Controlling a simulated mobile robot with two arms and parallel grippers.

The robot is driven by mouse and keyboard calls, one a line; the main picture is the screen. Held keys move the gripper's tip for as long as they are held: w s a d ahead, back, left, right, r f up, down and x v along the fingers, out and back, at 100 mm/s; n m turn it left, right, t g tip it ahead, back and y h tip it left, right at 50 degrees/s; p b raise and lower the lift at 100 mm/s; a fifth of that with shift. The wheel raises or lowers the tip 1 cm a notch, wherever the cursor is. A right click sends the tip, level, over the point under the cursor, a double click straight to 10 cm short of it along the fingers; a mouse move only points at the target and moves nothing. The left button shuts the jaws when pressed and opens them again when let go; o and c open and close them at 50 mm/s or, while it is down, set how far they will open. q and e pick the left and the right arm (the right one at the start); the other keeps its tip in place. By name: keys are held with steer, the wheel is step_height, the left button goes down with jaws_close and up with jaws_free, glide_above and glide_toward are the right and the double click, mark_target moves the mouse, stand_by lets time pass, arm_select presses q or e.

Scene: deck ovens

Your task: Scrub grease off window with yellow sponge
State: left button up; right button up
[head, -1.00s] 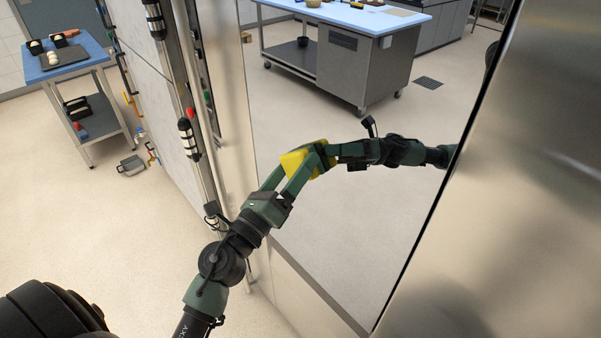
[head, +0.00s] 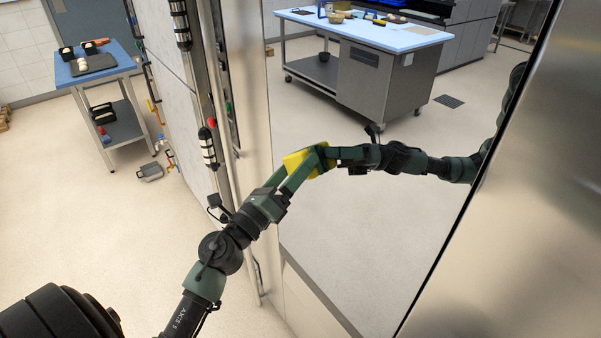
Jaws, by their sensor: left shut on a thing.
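My left gripper (head: 311,160) is shut on a yellow sponge (head: 296,161). The sponge is partly hidden between the green fingers. It is at the glossy window pane (head: 350,235), where the gripper meets what looks like its own mirror image; I cannot tell whether it touches the glass. The mirrored arm runs off to the right in the pane. I cannot make out any grease on the glass. My right gripper is not in view.
A steel frame edge (head: 268,90) bounds the pane on the left, and a brushed steel panel (head: 510,230) on the right. A blue-topped cart (head: 98,66) stands at the far left. A blue-topped steel table (head: 365,30) shows in the pane, apparently reflected.

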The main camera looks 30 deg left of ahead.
arm_select(q)
steer(key=shift+w+a, duration=0.35)
steer(key=shift+a, duration=0.45)
steer(key=shift+s, duration=0.1)
steer(key=shift+s+a+f+b, duration=0.2)
steer(key=shift+s+b, duration=0.1)
steer(key=shift+s, duration=0.3)
steer(key=s, duration=0.1)
steer(key=s+a, duration=0.1)
steer(key=s+b, duration=0.1)
steer(key=s, duration=0.1)
steer(key=shift+s+a+r, duration=0.1)
steer(key=shift+a+r, duration=0.1)
steer(key=shift+a, duration=0.15)
